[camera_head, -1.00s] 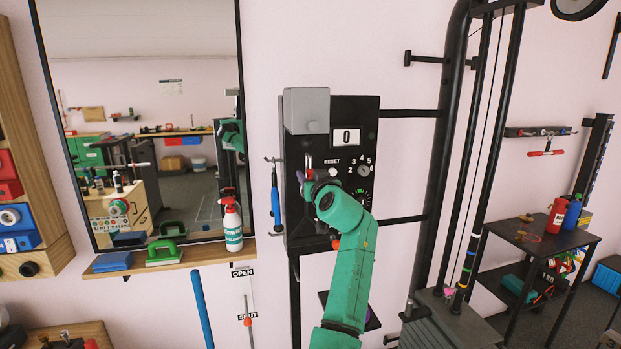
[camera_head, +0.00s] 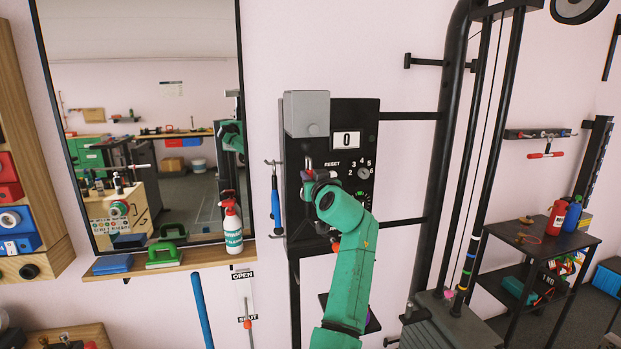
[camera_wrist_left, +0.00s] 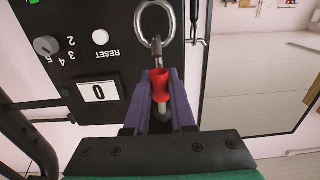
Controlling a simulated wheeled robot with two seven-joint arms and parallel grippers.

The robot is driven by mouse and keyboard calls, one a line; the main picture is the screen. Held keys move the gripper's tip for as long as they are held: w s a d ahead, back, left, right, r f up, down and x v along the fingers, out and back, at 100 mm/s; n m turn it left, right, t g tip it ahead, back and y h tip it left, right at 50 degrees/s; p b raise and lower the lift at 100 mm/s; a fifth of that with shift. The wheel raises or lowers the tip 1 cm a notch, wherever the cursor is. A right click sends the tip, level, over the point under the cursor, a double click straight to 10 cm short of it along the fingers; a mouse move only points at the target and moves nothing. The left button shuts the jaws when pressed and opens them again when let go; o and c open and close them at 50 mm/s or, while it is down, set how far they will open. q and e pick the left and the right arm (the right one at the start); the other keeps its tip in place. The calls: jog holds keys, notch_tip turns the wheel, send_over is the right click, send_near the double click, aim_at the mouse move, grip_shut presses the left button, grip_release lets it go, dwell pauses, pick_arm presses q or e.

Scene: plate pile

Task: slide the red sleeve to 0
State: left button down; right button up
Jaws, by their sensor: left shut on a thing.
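The red sleeve (camera_wrist_left: 159,84) sits on a metal rod below a steel ring (camera_wrist_left: 154,24), in the left wrist view. My left gripper (camera_wrist_left: 160,95) is shut on it, with one purple finger on each side. In the head view my left gripper (camera_head: 313,178) is at the front of a black panel (camera_head: 370,218), and the sleeve there is mostly hidden by the gripper. A counter window (camera_head: 347,140) on the panel shows 0, and it also shows in the left wrist view (camera_wrist_left: 98,91). My right gripper is not in view.
A numbered dial (camera_head: 364,173) and a white RESET button (camera_head: 331,174) are close beside the gripper. A blue-handled tool (camera_head: 275,204) hangs left of the panel. A spray bottle (camera_head: 232,228) stands on the mirror's shelf. Black uprights (camera_head: 440,150) rise on the right.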

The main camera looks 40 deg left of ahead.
pick_arm(q)
jog(key=shift+r+p, duration=0.4)
jog(key=shift+r, duration=0.5)
jog(key=c, duration=0.7)
grip_release()
